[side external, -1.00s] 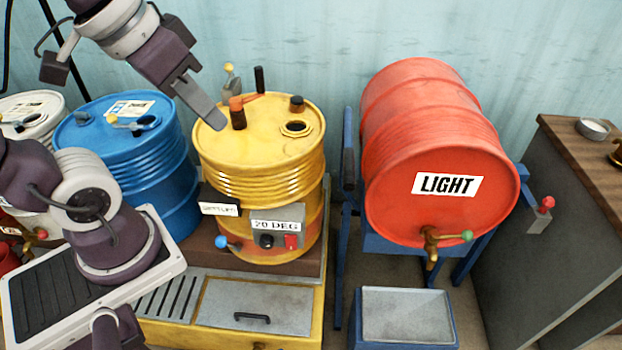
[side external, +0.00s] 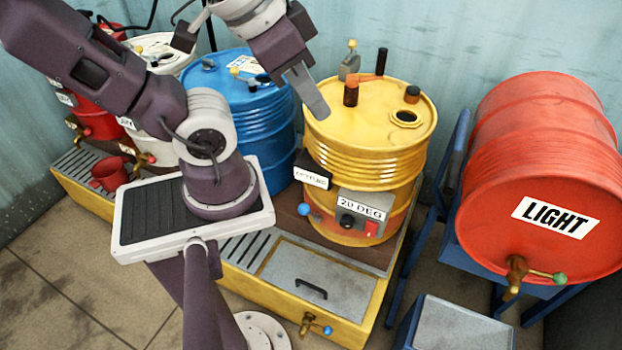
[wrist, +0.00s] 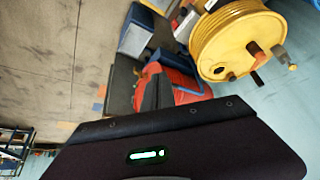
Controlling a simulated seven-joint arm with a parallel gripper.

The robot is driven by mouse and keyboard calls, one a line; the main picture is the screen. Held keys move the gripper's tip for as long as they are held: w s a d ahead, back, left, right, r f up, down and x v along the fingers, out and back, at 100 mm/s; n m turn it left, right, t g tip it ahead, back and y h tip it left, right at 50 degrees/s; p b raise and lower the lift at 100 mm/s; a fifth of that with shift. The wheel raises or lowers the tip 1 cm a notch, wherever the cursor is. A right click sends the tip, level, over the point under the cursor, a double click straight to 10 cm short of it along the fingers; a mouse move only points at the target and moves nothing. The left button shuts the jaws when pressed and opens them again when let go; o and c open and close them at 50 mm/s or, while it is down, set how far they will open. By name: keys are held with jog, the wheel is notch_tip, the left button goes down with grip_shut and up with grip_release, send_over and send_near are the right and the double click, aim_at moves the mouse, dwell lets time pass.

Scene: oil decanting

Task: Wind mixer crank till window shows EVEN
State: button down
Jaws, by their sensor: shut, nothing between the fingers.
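The mixer is a yellow drum (side external: 365,150) with a crank on its lid. The crank has a brown post (side external: 351,93), an orange arm and an upright dark handle (side external: 381,62). In the wrist view the yellow drum (wrist: 225,42) is at upper right, with the dark handle (wrist: 258,78) near its rim. A small window plate (side external: 311,177) sits on the drum's front left; its lettering is too small to read surely. My gripper (side external: 317,108) is shut and empty, in front of the lid's left edge, apart from the crank. It also shows in the wrist view (wrist: 157,92).
A red drum marked LIGHT (side external: 540,175) lies on a blue stand at right. A blue drum (side external: 262,125) stands left of the yellow one. A 20 DEG panel (side external: 362,212) is below.

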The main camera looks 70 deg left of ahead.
dwell(0.3)
jog(key=w+a+f+n+t+y, duration=0.25)
jog(key=w+a+n, duration=0.35)
jog(key=w+a, duration=0.6)
jog(key=w+a+f+n+t+y, duration=0.3)
jog(key=w+a+n, duration=0.35)
jog(key=w, duration=0.85)
jog(key=s+a+f+n+t+y, duration=0.2)
jog(key=a+f+n, duration=0.4)
jog(key=a, duration=0.2)
jog(key=s+a+f+n+t+y, duration=0.2)
jog(key=a+f+n+y, duration=0.1)
jog(key=a+f+n, duration=0.4)
jog(key=r+x, duration=0.1)
jog(key=x, duration=0.9)
jog(key=shift+s+a+m, duration=0.15)
jog(key=shift+a+m, duration=0.15)
jog(key=shift+m, duration=0.05)
jog(key=shift+d+m+t+h, duration=0.15)
jog(key=shift+m+t+h, duration=0.2)
jog(key=shift+h, duration=0.4)
